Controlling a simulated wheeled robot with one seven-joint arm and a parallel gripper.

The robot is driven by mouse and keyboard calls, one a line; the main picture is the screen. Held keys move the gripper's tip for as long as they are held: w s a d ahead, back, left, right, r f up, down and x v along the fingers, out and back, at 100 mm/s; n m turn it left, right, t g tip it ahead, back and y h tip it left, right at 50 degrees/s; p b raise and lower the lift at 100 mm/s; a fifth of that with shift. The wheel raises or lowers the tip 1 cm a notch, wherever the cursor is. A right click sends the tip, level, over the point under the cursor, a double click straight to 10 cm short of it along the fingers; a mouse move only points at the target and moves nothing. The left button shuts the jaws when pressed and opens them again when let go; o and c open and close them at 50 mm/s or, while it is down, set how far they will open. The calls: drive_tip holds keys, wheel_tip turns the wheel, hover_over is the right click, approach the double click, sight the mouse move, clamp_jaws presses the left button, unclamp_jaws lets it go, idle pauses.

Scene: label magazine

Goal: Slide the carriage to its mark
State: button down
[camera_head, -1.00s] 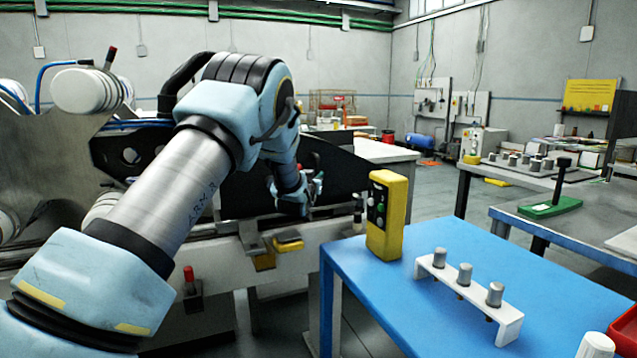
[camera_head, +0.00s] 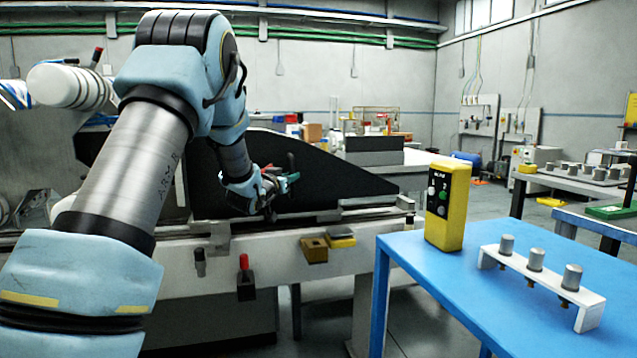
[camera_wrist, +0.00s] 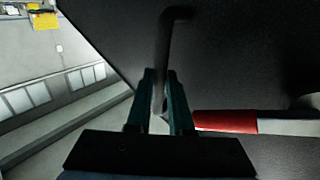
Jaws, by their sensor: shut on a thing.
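My gripper (camera_head: 270,188) is at the front of a large black sloped panel (camera_head: 325,165), above the long pale rail. In the wrist view my gripper (camera_wrist: 162,100) is shut on a dark bent rod (camera_wrist: 164,50), which stands up between the teal fingers and hooks right at its top. A grey block (camera_head: 220,234), which looks like part of the carriage, sits on the rail left of and below my gripper. How the rod joins the carriage is hidden. I cannot make out the mark for certain.
Two yellowish blocks (camera_head: 314,250) (camera_head: 341,238) and a red-topped knob (camera_head: 244,262) are on the rail's front. A blue table (camera_head: 420,275) at right bears a yellow control box (camera_head: 447,205) and a white rack (camera_head: 550,285). A red and white bar (camera_wrist: 225,121) lies right of my fingers.

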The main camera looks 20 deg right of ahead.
drive_tip(key=w+a+p, duration=0.1)
drive_tip(key=w+a, duration=0.2)
drive_tip(key=a, duration=1.9)
drive_tip(key=w+a+p, duration=0.1)
drive_tip(key=w+a, duration=0.2)
drive_tip(key=a, duration=1.8)
drive_tip(key=w+a+p, duration=0.2)
drive_tip(key=w+a, duration=0.1)
drive_tip(key=a, duration=1.9)
drive_tip(key=shift+a, duration=0.35)
drive_tip(key=c, duration=0.8)
unclamp_jaws()
drive_tip(key=shift+r, duration=0.1)
